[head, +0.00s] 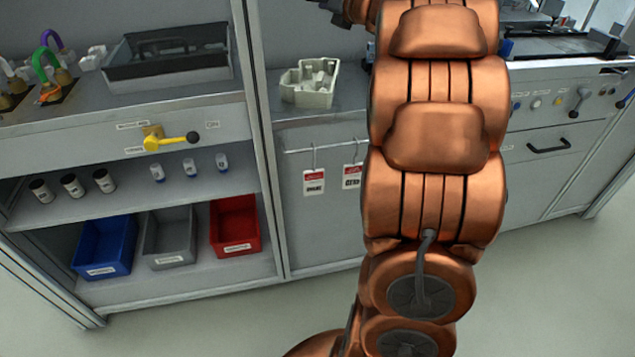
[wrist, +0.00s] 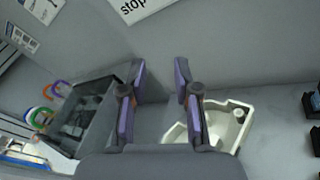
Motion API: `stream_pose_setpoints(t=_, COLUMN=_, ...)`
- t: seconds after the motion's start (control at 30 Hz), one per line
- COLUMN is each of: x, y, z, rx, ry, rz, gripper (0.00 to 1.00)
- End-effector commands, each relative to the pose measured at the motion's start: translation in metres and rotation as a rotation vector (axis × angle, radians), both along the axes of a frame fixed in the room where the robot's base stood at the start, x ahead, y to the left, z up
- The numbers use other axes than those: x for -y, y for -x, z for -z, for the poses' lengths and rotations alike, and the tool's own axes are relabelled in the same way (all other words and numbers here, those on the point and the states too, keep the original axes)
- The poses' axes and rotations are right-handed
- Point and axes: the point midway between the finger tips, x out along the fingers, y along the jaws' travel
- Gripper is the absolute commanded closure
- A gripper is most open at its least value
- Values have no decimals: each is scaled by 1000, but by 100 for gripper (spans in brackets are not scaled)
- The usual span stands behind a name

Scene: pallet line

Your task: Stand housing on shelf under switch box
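The housing, which I take to be the cream open casting (head: 310,83), lies on the grey counter of the middle bay in the head view. In the wrist view the housing (wrist: 232,122) is at lower right, partly hidden behind the right finger. My gripper (wrist: 160,78) is open, with nothing between its fingers. It points at the grey back wall above the counter, apart from the housing. In the head view the gripper itself is not clearly visible. I cannot identify a switch box for certain; a yellow lever (head: 170,142) sits on the left bay's front panel, above a shelf (head: 125,198).
A grey tray (head: 165,58) and coloured padlock-like loops (head: 46,66) stand on the left counter. Small dark and white cylinders stand on the shelf, with free room between groups. Blue (head: 104,246), grey (head: 168,238) and red (head: 235,226) bins sit below. Red-white tags (head: 314,181) hang under the counter.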

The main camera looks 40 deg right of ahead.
Motion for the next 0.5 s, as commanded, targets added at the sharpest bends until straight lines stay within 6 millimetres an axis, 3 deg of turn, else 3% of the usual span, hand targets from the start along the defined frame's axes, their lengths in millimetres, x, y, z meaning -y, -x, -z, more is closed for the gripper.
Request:
stream_pose_setpoints(t=0.07, x=-4, y=-2, z=-8, rx=19, ry=-136, rz=107, gripper=69)
stream_pose_setpoints(t=0.23, x=-4, y=13, z=4, rx=36, ry=-475, rz=360, gripper=69)
stream_pose_setpoints(t=0.37, x=-14, y=37, z=34, rx=27, ry=-745, rz=556, gripper=69)
stream_pose_setpoints(t=0.5, x=-37, y=74, z=82, rx=-12, ry=-1029, rz=777, gripper=69)
